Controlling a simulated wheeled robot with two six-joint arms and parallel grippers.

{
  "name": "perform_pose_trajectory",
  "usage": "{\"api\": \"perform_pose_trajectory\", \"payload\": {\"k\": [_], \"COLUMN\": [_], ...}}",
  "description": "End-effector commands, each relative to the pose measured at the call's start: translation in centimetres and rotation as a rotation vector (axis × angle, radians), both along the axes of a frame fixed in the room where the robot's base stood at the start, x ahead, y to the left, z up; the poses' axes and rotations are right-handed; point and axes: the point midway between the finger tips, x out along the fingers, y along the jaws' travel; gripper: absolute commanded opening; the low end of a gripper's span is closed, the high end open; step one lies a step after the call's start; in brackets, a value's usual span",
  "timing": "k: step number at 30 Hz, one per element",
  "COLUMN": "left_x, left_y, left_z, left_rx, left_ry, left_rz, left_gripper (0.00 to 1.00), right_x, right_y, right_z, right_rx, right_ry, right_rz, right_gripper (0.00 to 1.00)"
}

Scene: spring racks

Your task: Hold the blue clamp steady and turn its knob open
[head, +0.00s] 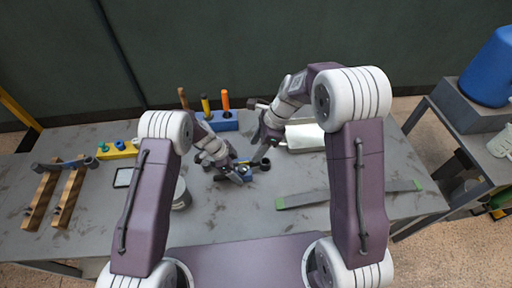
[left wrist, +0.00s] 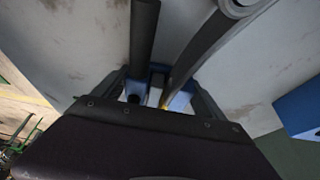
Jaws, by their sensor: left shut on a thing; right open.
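The blue clamp (head: 247,174) is small and mostly hidden by my grippers near the middle of the table. My left gripper (head: 240,174) is shut on it. In the left wrist view, blue parts of the clamp (left wrist: 157,70) show between the two fingers of my left gripper (left wrist: 160,95). My right gripper (head: 258,155) is open and points down just above and right of the clamp. A dark round part (head: 265,163) shows close to its fingertips. I cannot tell if it is the knob, or if the right gripper touches it.
A blue block (head: 222,122) holding upright tools stands behind the clamp. A grey bar with green ends (head: 345,195) lies on the right. A grey can (head: 181,195), a yellow block (head: 118,150) and a wooden rack (head: 70,190) are left.

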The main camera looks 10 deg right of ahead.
Motion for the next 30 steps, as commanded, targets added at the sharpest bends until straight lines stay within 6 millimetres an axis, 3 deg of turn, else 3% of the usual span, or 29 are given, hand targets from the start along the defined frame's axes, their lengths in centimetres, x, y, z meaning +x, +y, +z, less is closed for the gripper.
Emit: {"api": "perform_pose_trajectory", "payload": {"k": [7,15,21,30], "left_x": [0.1,0.1,0.1,0.1], "left_y": [0.0,0.0,0.0,0.0], "left_z": [0.1,0.1,0.1,0.1], "left_rx": [-0.001,-0.001,-0.001,-0.001], "left_ry": [-0.001,-0.001,-0.001,-0.002], "left_rz": [0.0,0.0,0.0,0.001], "left_gripper": [0.11,0.11,0.11,0.11], "right_x": [0.1,0.1,0.2,0.2], "right_y": [0.4,2.8,4.2,4.6], "right_z": [-0.9,-6.8,-10.1,-11.1], "right_rx": [0.0,0.0,0.0,0.0], "right_ry": [0.002,0.005,0.002,-0.001], "right_rz": [0.033,0.035,0.032,0.032], "right_gripper": [0.55,0.55,0.55,0.55]}}
